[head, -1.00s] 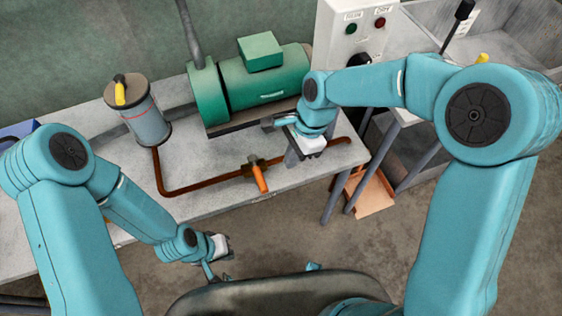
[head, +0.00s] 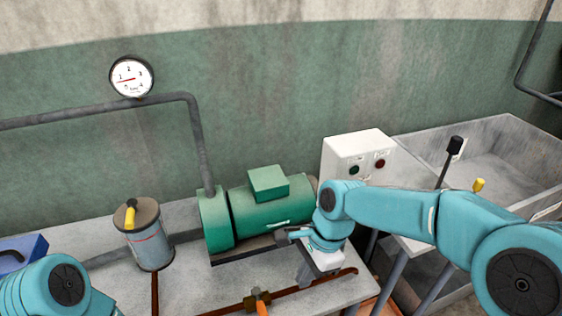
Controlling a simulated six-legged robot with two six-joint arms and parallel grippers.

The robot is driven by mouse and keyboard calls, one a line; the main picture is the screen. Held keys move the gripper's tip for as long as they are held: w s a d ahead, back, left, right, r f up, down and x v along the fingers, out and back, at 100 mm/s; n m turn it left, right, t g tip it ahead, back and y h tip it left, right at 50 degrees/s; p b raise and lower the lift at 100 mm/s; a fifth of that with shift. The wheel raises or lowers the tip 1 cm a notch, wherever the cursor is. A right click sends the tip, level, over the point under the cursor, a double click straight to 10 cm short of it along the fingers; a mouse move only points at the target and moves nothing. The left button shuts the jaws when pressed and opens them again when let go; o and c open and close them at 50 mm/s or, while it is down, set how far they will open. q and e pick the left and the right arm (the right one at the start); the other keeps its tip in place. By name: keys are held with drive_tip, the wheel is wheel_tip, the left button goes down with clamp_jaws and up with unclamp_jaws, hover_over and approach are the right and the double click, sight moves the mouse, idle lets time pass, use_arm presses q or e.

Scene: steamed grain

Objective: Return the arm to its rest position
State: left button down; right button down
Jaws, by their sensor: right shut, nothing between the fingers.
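My right arm (head: 390,212) comes in from the right edge and reaches to the middle of the view. My right gripper (head: 299,255) is at its end, shut and empty. It is over the bench, in front of the right end of the green motor-like machine (head: 262,215). I cannot tell whether it touches the machine. Only an upper part of my left arm (head: 60,285) shows in the bottom left corner; my left gripper is below the view.
A grey canister with a yellow handle (head: 149,240) stands left on the bench (head: 190,278). An orange-handled valve (head: 259,303) sits at the front. A white control box (head: 357,158) and a grey sink (head: 510,150) are at right. A gauge (head: 131,76) is on the wall pipe.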

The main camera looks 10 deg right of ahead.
drive_tip(key=s+d+f+m+g, duration=0.1)
drive_tip(key=s+d+f+g, duration=0.1)
drive_tip(key=s+f, duration=0.35)
drive_tip(key=s+d+f+g, duration=0.1)
drive_tip(key=s+d+f, duration=0.1)
drive_tip(key=f, duration=0.6)
drive_tip(key=s+a+f+n+t+y, duration=0.1)
drive_tip(key=s+a+f+n, duration=0.1)
drive_tip(key=s+f+n, duration=0.85)
drive_tip(key=w+f+n+t, duration=0.1)
drive_tip(key=d+f+n+t, duration=0.1)
drive_tip(key=f+n+t, duration=0.1)
drive_tip(key=shift+w, duration=0.4)
